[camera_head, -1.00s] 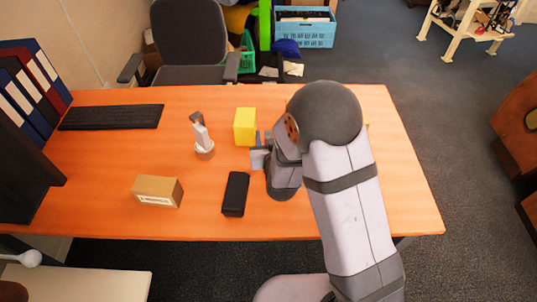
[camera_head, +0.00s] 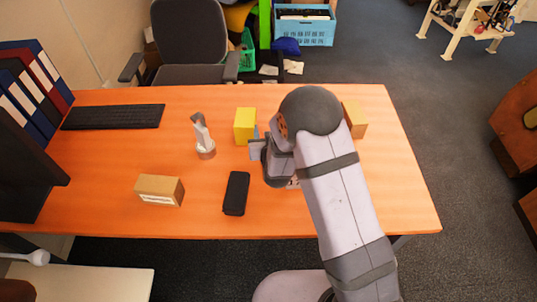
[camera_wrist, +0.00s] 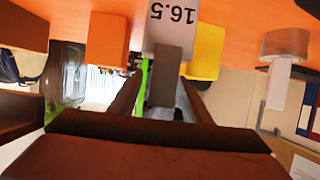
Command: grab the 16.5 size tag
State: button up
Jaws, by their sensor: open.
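In the wrist view, which is upside down, the 16.5 size tag (camera_wrist: 173,22) is a pale piece with dark figures near the top middle. A darker grey upright piece (camera_wrist: 165,78) lines up with it. The two dark fingers of my gripper (camera_wrist: 160,98) are apart, with the grey piece showing between them; I see no contact. In the head view my gripper (camera_head: 257,147) is just in front of the yellow block (camera_head: 244,124), and my arm hides much of that area. The tag cannot be clearly told there.
The yellow block (camera_wrist: 205,52) and a tan box (camera_wrist: 107,40) flank the tag. A white-and-grey stand (camera_head: 203,138) is left of the yellow block. A black slab (camera_head: 236,193), a cardboard box (camera_head: 160,190) and a keyboard (camera_head: 113,116) lie on the orange desk (camera_head: 300,222).

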grip_shut()
